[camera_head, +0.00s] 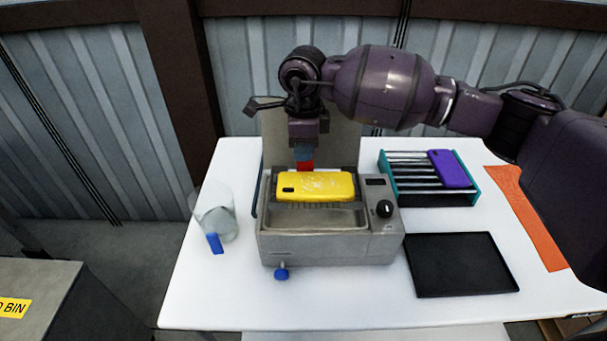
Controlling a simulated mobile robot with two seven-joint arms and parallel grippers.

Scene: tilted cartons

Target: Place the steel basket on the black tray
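A grey machine with a black knob (330,247) stands mid-table with a steel-lined basin. A thin row of metal mesh, apparently the steel basket (315,206), shows in the basin; most of it is hidden. A yellow phone-shaped piece with white specks (318,186) lies over it. A red part (304,166), perhaps a basket grip, stands at the basin's back edge. My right gripper (304,158) points down at this red part; whether it is shut on it is unclear. The black tray (461,265) lies empty at the front right. My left gripper is out of view.
A teal rack (430,199) holds a purple phone-shaped piece (449,169) behind the tray. An orange strip (528,217) lies at the right. A clear beaker (214,213) with a blue piece stands left of the machine. A bin (40,290) is at lower left.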

